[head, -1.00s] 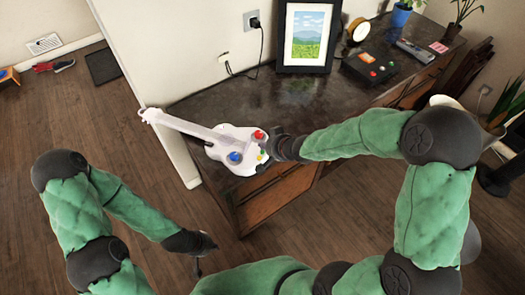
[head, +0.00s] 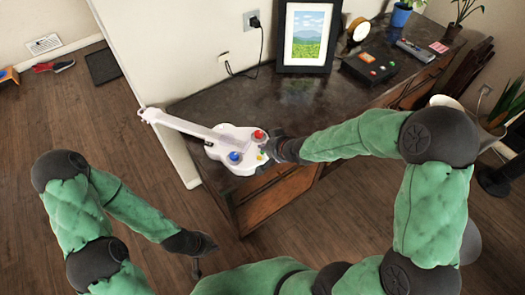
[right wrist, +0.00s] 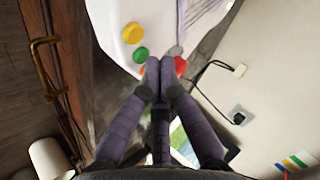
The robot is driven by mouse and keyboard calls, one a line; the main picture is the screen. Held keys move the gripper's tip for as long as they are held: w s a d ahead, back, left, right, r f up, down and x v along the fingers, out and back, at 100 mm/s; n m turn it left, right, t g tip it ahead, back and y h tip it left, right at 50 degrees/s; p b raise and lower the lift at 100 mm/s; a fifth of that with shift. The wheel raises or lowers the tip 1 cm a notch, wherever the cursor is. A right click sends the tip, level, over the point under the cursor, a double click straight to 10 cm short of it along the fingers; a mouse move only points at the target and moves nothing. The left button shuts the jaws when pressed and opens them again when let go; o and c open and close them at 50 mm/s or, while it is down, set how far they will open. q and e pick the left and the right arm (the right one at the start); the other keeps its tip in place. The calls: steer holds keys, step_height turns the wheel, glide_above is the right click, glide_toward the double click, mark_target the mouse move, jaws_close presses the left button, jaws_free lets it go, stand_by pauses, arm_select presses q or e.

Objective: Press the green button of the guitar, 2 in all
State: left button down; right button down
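The white toy guitar (head: 218,146) lies on the dark cabinet top with its neck toward the left. Its red button (head: 259,134) and blue button (head: 234,157) show in the head view. In the right wrist view, the green button (right wrist: 141,55) sits between the yellow button (right wrist: 131,33) and the red one. My right gripper (right wrist: 159,64) is shut and empty, its fingertips together just beside the green button and partly over the red one. I cannot tell whether they touch the guitar. My left gripper (head: 197,264) hangs low over the floor, too small to read.
A framed picture (head: 307,36) stands behind the guitar. A black box with coloured buttons (head: 368,70), a remote (head: 415,50) and plants are at the right. The cabinet top left of the picture is mostly clear.

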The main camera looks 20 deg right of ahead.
mark_target(264, 153)
steer(key=shift+f+b, duration=0.3)
steer(key=shift+f, duration=0.2)
stand_by(0.5)
steer(key=shift+r, duration=0.2)
steer(key=shift+r+p, duration=0.7)
steer(key=shift+p, duration=0.25)
step_height(264, 153, up, 5)
steer(key=p, duration=0.5)
steer(key=shift+r, duration=0.1)
stand_by(1.7)
